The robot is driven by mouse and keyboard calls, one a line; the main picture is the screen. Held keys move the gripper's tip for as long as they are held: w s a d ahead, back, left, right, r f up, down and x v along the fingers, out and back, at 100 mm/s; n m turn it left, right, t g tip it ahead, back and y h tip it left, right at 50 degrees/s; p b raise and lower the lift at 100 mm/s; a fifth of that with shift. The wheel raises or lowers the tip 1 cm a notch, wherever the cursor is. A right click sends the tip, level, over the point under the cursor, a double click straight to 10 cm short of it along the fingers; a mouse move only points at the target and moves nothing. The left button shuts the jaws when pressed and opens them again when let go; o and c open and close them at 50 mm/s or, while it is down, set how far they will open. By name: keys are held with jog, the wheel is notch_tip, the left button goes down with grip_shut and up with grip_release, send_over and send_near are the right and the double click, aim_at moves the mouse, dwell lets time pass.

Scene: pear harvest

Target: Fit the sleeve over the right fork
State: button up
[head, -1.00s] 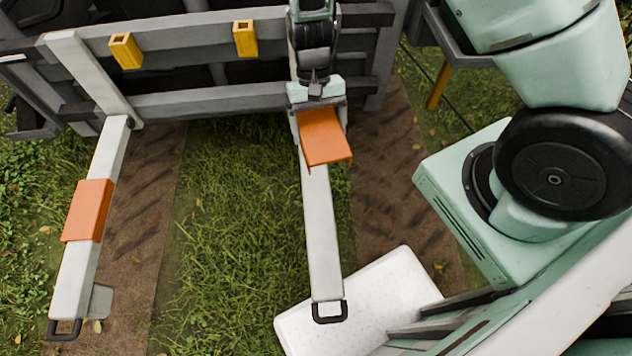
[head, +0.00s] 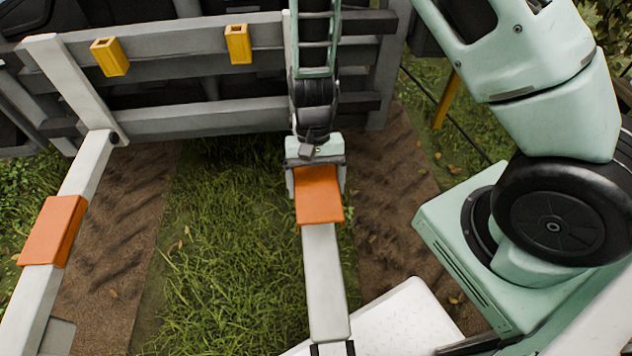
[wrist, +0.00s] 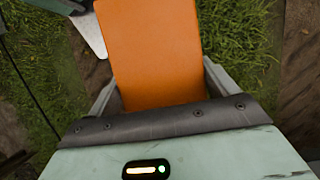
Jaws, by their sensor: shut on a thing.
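An orange sleeve (head: 319,200) is held in my gripper (head: 317,178), whose fingers lie along its two sides. In the wrist view the sleeve (wrist: 152,50) fills the top middle, between the grey fingers of my gripper (wrist: 160,88). The right fork (head: 325,275) is a pale bar running toward the bottom of the head view. The sleeve overlaps the fork in the picture and lines up with it. I cannot tell whether it is around the fork or above it. The left fork (head: 27,310) carries a similar orange sleeve (head: 53,231).
A grey slatted frame (head: 200,122) with two yellow sockets, one left (head: 110,57) and one right (head: 238,44), stands behind the forks. A white speckled panel (head: 395,322) lies right of the right fork's lower end. Grass (head: 230,235) lies between the forks.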

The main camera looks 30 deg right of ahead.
jog(key=shift+f+b, duration=2.1)
jog(key=shift+f, duration=0.3)
jog(key=shift+f+b, duration=1.2)
jog(key=shift+f, duration=0.9)
jog(key=o, duration=0.9)
jog(key=shift+o, duration=0.2)
jog(key=shift+r, duration=0.15)
jog(key=shift+r+p, duration=3.45)
